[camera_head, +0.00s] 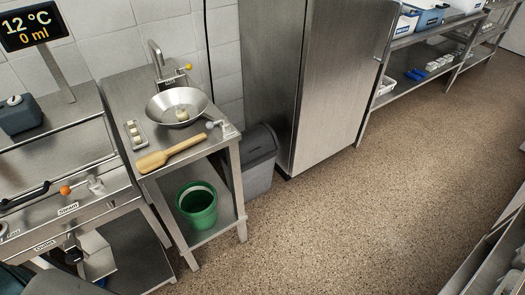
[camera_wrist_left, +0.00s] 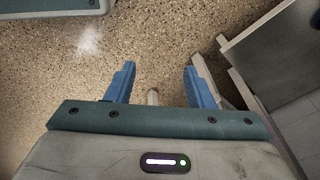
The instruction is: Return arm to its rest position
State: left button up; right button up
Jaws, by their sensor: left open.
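My left gripper (camera_wrist_left: 160,70) shows in the left wrist view with its two blue fingers spread apart. No held object shows between them. It hangs over the speckled floor, and a small pale upright piece shows behind the gap; I cannot tell what it is. I cannot make out the left gripper in the head view. My right gripper is in neither view.
A steel stand (camera_head: 143,105) holds a metal bowl (camera_head: 160,108), a wooden paddle (camera_head: 152,162) and a small tray (camera_head: 134,133). A green bucket (camera_head: 197,208) sits on its lower shelf. A grey bin (camera_head: 258,160) and steel cabinet (camera_head: 325,80) stand right. The middle floor is clear.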

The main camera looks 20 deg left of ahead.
pick_arm(q)
jog(key=s+f+g, duration=0.1)
jog(key=s+f, duration=1.2)
jog(key=s, duration=0.2)
jog(key=shift+s+a+f, duration=0.25)
jog(key=shift+s+a, duration=0.05)
jog(key=shift+a, duration=0.05)
